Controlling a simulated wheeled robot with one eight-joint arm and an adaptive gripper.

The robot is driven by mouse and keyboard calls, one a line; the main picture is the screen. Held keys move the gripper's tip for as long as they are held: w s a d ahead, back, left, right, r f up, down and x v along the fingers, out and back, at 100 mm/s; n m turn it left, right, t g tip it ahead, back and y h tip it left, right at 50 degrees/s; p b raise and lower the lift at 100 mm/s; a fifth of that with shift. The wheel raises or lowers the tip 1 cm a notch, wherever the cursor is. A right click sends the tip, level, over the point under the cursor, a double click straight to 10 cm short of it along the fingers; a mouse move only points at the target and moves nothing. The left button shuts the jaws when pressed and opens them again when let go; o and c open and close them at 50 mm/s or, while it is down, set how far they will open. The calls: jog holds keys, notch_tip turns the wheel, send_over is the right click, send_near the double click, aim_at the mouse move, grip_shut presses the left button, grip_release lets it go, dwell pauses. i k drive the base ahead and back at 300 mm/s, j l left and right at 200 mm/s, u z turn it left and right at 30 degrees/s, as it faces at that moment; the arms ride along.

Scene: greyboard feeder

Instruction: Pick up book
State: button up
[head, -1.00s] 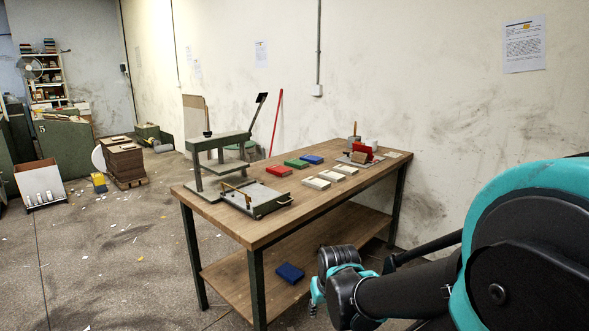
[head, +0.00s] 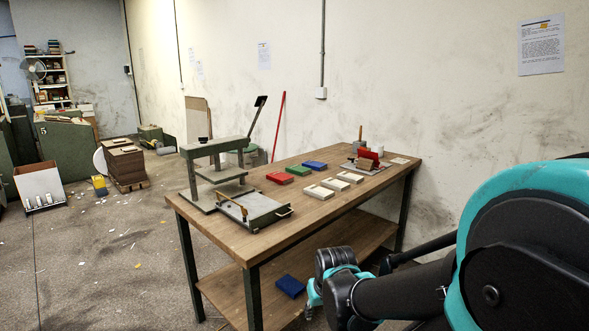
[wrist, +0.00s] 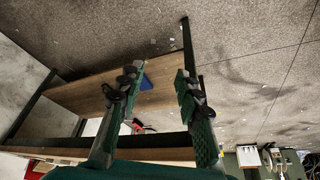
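Another blue book (head: 290,286) lies on the bench's lower shelf. I cannot tell which one the task names. My gripper (head: 314,294) is partly seen in the head view, just right of the shelf book. In the wrist view my gripper (wrist: 159,80) is open and empty, its fingers apart. A blue book (wrist: 146,83) shows beyond the left fingertip, partly hidden.
A grey press (head: 215,148) and a metal tray device (head: 256,209) stand at the bench's left end. A red clamp-like tool (head: 370,156) stands at the far right end. Dark bench legs (head: 254,298) flank the lower shelf (head: 345,238).

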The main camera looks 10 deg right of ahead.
aim_at(302, 171)
jog(key=i+l+u, duration=0.1)
jog(key=l, duration=0.25)
jog(key=i+l+u, duration=0.1)
jog(key=i+l, duration=0.2)
jog(key=i+l+u, duration=0.1)
jog(key=l, duration=0.3)
jog(key=i+l+u, duration=0.1)
jog(key=i+l, duration=0.15)
jog(key=l, duration=0.15)
jog(key=i+l+u, duration=0.1)
jog(key=l, duration=0.3)
jog(key=i+l+u, duration=0.1)
jog(key=l, duration=0.3)
jog(key=i, duration=0.05)
